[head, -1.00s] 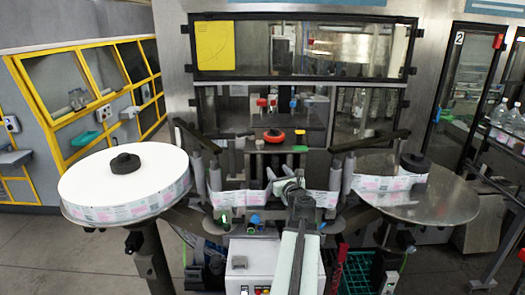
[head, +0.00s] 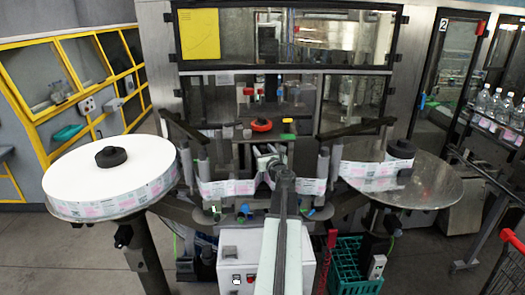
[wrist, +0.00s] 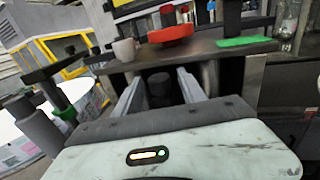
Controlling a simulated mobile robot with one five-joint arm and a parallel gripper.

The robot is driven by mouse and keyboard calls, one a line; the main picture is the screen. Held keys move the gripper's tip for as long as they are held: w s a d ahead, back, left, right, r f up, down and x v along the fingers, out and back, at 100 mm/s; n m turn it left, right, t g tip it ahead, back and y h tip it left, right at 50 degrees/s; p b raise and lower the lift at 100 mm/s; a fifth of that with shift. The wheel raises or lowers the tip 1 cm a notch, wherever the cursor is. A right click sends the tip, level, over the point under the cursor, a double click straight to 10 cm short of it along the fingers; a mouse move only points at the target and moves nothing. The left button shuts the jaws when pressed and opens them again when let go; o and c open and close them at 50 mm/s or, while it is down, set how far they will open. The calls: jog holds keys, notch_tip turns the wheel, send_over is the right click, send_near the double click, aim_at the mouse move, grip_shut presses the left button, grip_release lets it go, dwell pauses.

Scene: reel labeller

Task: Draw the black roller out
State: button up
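The black roller (wrist: 160,86) shows in the wrist view as a short dark cylinder under the front edge of a dark shelf. My gripper (wrist: 158,80) is open, with one pale finger on each side of the roller and a visible gap on both sides. I cannot tell how far the fingers reach along it. In the head view my gripper (head: 265,151) is at the middle of the labeller, just below the shelf. There my gripper and arm hide the roller.
The shelf (wrist: 100,68) above the roller carries a red disc (wrist: 170,34), a pale cup (wrist: 125,49) and a green pad (wrist: 243,42). A white label reel (head: 75,178) stands left, a steel turntable (head: 435,187) right. The label web (head: 225,188) and posts flank my arm.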

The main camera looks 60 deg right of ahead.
grip_shut()
jog(key=shift+a, duration=0.1)
dwell(1.2)
